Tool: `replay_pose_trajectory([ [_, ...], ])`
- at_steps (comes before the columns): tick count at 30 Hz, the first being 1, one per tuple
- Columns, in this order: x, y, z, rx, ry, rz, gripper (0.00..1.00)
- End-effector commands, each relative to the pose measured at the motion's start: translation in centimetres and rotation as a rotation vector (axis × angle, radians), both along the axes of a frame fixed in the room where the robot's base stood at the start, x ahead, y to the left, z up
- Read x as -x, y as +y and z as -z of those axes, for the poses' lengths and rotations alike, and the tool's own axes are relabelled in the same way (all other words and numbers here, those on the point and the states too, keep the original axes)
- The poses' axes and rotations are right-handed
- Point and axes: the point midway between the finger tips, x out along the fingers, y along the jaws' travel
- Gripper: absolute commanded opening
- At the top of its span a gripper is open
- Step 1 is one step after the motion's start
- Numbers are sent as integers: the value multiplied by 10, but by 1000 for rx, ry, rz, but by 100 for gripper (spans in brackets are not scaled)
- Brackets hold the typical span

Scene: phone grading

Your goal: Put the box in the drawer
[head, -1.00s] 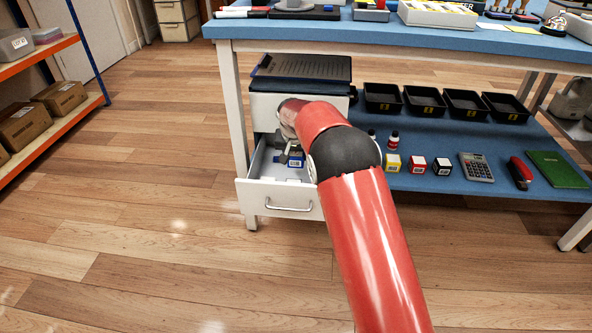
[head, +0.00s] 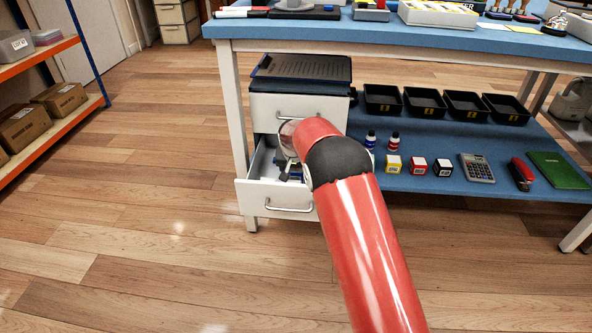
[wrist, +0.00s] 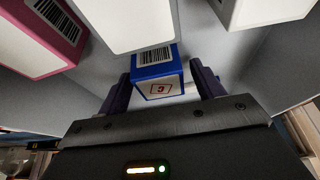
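In the head view my gripper (head: 286,174) is inside the open lower drawer (head: 272,196), and my arm hides most of the box. The drawer is pulled out of the white cabinet (head: 298,107) under the workbench. Whether the box touches the drawer floor cannot be told.
In the wrist view a pink-and-white box (wrist: 45,35) and two white boxes close in around the blue one. Small bottles (head: 393,142), a yellow box (head: 393,164), a red box (head: 418,165) and a black box (head: 442,168) stand on the lower shelf. The floor left of the drawer is clear.

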Motion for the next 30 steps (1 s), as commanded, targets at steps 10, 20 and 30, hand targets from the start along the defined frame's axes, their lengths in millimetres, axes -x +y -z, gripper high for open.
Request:
replay_pose_trajectory([
  [10, 4, 1, -13, -1, -2, 0, 67],
  [20, 30, 2, -76, -1, -3, -2, 67],
  [30, 46, 2, -111, 0, 0, 0, 67],
])
